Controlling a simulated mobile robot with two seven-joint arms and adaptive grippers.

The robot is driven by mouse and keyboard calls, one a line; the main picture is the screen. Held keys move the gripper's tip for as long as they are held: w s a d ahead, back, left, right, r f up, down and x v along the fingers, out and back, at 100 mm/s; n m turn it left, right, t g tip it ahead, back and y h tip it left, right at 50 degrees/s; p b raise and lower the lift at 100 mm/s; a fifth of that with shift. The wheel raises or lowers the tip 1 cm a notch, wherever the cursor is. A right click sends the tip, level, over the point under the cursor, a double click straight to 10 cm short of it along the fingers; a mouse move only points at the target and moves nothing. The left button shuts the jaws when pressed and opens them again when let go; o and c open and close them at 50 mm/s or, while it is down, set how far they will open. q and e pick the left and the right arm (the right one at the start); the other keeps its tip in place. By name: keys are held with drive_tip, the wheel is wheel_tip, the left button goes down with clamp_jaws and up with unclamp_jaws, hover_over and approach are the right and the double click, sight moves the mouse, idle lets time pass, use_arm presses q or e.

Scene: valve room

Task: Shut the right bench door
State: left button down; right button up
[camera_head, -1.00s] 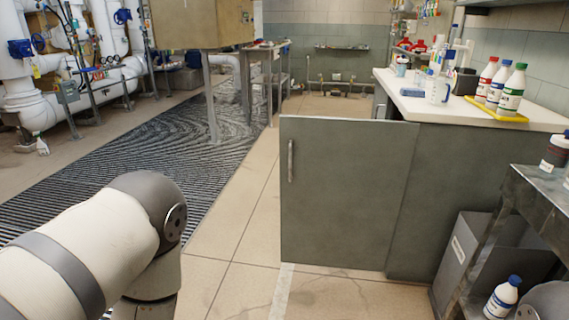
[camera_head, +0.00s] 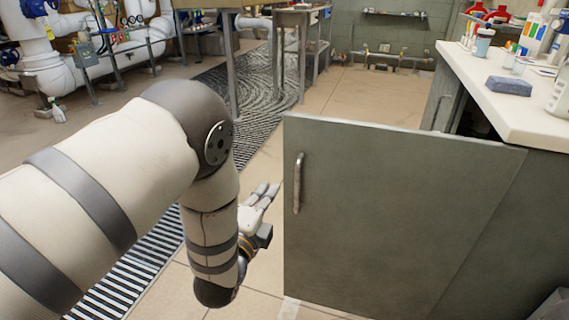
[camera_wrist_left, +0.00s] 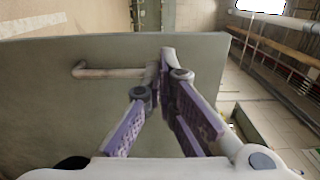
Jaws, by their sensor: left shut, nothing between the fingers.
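The right bench door (camera_head: 400,225) is a grey-green panel standing open, swung out from the bench. A dark gap shows behind its top edge. Its metal bar handle (camera_head: 298,183) is near the free left edge. My left gripper (camera_head: 266,190) is just left of that edge in the head view, fingers closed together and empty. In the left wrist view, the door (camera_wrist_left: 45,115) fills the left side. The gripper's fingertips (camera_wrist_left: 166,60) overlap the right end of the handle (camera_wrist_left: 105,72); I cannot tell whether they touch. My right gripper is out of view.
The white bench top (camera_head: 520,110) holds a blue sponge-like block (camera_head: 509,86), a cup (camera_head: 483,42) and bottles. A metal table (camera_head: 300,12) stands at the back. Tiled floor between the grating (camera_head: 150,262) and the door is clear.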

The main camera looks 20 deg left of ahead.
sight(286, 159)
use_arm(q)
drive_tip(key=w+b, duration=0.1)
drive_tip(key=w, duration=0.9)
drive_tip(key=shift+f, duration=0.2)
drive_tip(key=shift+w, duration=0.45)
drive_tip(key=shift+r, duration=0.1)
